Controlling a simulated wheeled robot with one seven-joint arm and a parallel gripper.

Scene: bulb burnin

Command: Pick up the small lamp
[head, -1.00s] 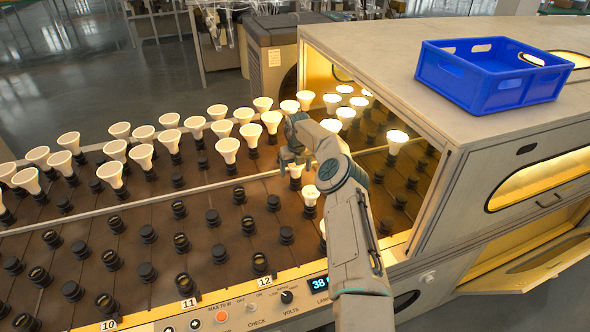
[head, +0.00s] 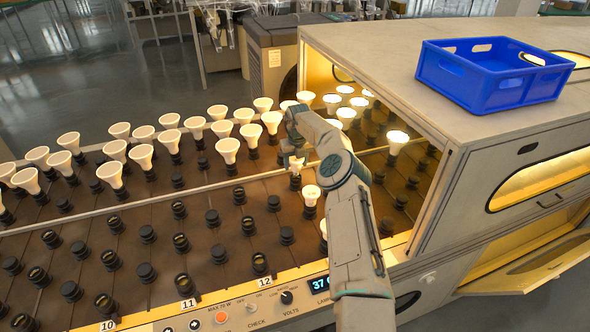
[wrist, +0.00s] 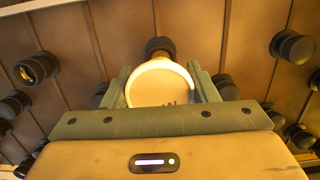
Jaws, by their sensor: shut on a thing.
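The small lamp (wrist: 160,86) shows in the wrist view as a pale round face with a bright rim, between the two green-grey fingers. My gripper (wrist: 160,88) is shut on it. A black socket (wrist: 159,45) shows just beyond the lamp's rim; I cannot tell whether the lamp is seated in a socket. In the head view my gripper (head: 292,157) is over the rack, just left of the lit chamber's opening. My own arm and gripper hide most of the held lamp there.
White reflector lamps (head: 228,150) stand in rows at the back left, close to my gripper. Lit lamps (head: 396,140) stand in the wooden chamber (head: 480,124) to the right. Empty black sockets (head: 148,234) fill the front rows. A blue crate (head: 493,75) sits on the chamber top.

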